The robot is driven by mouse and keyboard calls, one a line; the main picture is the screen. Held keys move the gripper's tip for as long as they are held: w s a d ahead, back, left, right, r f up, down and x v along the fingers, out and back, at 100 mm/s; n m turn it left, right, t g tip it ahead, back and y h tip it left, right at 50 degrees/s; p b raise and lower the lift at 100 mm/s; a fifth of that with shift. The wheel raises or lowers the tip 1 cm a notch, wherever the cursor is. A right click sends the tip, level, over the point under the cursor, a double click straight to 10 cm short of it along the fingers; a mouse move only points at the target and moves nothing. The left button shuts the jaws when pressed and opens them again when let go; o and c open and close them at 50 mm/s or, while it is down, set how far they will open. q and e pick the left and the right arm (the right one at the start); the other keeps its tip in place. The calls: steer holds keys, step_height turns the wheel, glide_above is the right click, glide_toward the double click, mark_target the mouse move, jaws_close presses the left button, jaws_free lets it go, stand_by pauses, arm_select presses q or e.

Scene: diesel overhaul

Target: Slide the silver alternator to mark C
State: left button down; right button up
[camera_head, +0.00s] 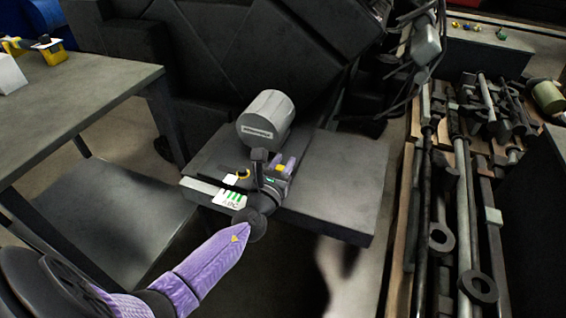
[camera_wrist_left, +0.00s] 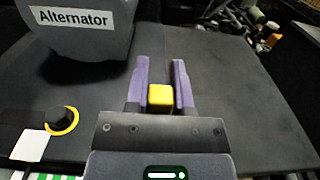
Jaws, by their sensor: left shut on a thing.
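The silver alternator (camera_head: 262,110) is a grey cylinder with a white label, standing on the back left part of a dark low table (camera_head: 345,190). In the left wrist view the alternator (camera_wrist_left: 85,38) shows at the upper left, its label readable. My left gripper (camera_head: 285,164) is over the table, in front and to the right of the alternator, apart from it. Its purple fingers (camera_wrist_left: 162,88) are shut on a small yellow block (camera_wrist_left: 160,98). A white card with green marks (camera_head: 232,195) lies at the table's front left edge; I cannot clearly read mark C.
A black knob with a yellow ring (camera_wrist_left: 62,121) sits near the card. A grey workbench (camera_head: 70,95) stands at the left. Pipes and rods (camera_head: 465,190) lie at the right. The right part of the dark table is clear.

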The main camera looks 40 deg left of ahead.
steer(key=shift+a, duration=0.35)
arm_select(q)
steer(key=d, duration=0.2)
steer(key=w+d, duration=0.1)
steer(key=d, duration=0.1)
steer(key=shift+p, duration=0.35)
arm_select(e)
steer(key=shift+w+d+r, duration=0.15)
steer(key=shift+d+r, duration=0.1)
steer(key=shift+d, duration=0.05)
arm_select(q)
steer(key=shift+c, duration=2.4)
jaws_free()
arm_select(e)
steer(key=shift+d, duration=0.1)
